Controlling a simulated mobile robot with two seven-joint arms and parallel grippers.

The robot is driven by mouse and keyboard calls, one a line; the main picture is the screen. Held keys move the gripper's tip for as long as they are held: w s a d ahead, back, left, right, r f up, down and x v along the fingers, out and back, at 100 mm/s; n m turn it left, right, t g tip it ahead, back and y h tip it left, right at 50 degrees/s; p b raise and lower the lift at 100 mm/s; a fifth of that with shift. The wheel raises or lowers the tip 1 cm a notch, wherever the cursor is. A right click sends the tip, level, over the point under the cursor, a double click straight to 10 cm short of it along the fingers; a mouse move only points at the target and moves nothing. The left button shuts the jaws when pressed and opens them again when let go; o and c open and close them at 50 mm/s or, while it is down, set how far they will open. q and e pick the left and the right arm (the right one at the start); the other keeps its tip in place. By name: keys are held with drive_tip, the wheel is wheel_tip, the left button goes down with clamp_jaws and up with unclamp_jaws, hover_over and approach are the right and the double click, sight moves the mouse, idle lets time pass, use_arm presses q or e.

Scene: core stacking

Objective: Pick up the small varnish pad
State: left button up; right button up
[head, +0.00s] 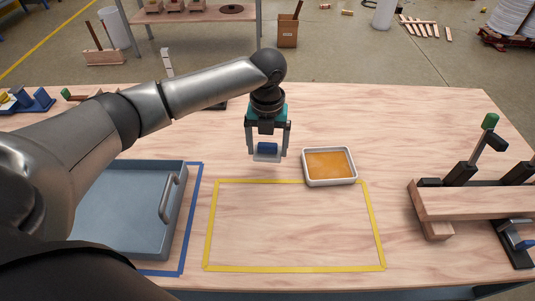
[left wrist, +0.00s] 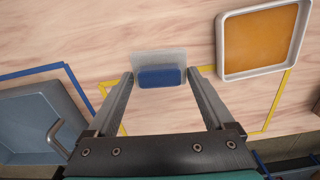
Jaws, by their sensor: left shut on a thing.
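The small varnish pad (head: 267,147) has a blue grip block on a pale, flat base. It is between the two fingers of my left gripper (head: 269,153), which is shut on it, just left of the varnish tray. In the left wrist view the pad (left wrist: 160,77) sits between the fingertips (left wrist: 159,76), with its pale base beyond the blue block. I cannot tell whether the base touches the table. The white-rimmed tray of amber varnish (head: 304,169) also shows in the left wrist view (left wrist: 222,45). My right gripper is not in view.
A yellow tape rectangle (head: 295,269) marks a bare area in front. A blue-grey metal tray with a handle (head: 120,200) stands at left inside blue tape (head: 191,220). Clamped wooden beams (head: 470,202) stand at right. A small blue holder (head: 35,105) is at the far left.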

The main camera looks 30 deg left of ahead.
sight(268, 146)
use_arm(q)
wheel_tip(268, 146, up, 8)
drive_tip(key=shift+r+p, duration=0.2)
drive_tip(key=shift+p, duration=0.75)
wheel_tip(268, 146, up, 6)
drive_tip(key=p, duration=0.1)
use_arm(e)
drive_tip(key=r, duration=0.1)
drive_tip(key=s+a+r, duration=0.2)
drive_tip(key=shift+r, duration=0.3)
use_arm(q)
drive_tip(key=o, duration=0.8)
drive_tip(key=c, duration=0.6)
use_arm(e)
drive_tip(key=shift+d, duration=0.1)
use_arm(q)
drive_tip(key=shift+c, duration=0.2)
